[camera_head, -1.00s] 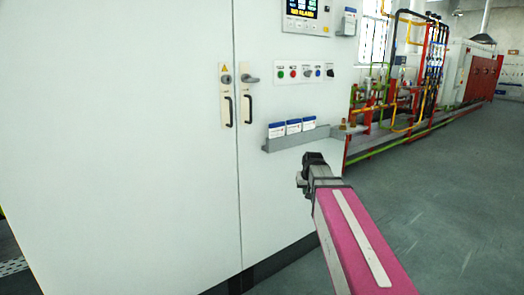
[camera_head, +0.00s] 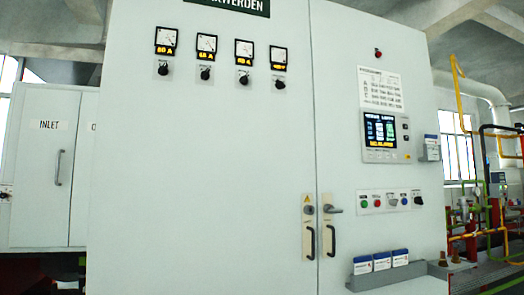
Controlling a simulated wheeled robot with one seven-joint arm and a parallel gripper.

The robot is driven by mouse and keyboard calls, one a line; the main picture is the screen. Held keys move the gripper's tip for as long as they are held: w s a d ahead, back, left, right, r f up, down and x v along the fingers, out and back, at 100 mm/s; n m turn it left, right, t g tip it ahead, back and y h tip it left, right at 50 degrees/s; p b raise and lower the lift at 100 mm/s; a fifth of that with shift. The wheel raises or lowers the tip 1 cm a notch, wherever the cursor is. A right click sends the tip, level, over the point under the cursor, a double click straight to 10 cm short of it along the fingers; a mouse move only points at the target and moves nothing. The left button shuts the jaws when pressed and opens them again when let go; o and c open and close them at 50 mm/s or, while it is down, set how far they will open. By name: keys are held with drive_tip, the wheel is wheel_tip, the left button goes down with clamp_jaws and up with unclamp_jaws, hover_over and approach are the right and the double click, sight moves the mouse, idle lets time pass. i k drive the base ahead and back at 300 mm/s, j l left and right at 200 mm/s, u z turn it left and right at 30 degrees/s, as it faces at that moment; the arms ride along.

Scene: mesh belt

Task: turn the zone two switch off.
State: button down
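A row of black rotary switches sits high on the white cabinet's left door, each under a square dial meter with a yellow-on-black ampere readout. The leftmost switch (camera_head: 163,70), the second switch (camera_head: 205,74), the third switch (camera_head: 243,77) and the rightmost switch (camera_head: 279,83) show clearly. Their labels are too small to read, so I cannot confirm which is zone two; the second one has its meter (camera_head: 206,43) right above it. The knobs' exact pointer positions are hard to tell. My gripper is not in view now.
The right door carries a lit display panel (camera_head: 381,137), a button strip (camera_head: 390,201) and a grey shelf (camera_head: 398,275) with blue-white boxes. Door handles (camera_head: 330,241) stick out near the seam. Another cabinet (camera_head: 45,170) stands at left; pipework is at right.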

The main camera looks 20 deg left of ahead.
sight(205, 75)
drive_tip(key=u, duration=1.8)
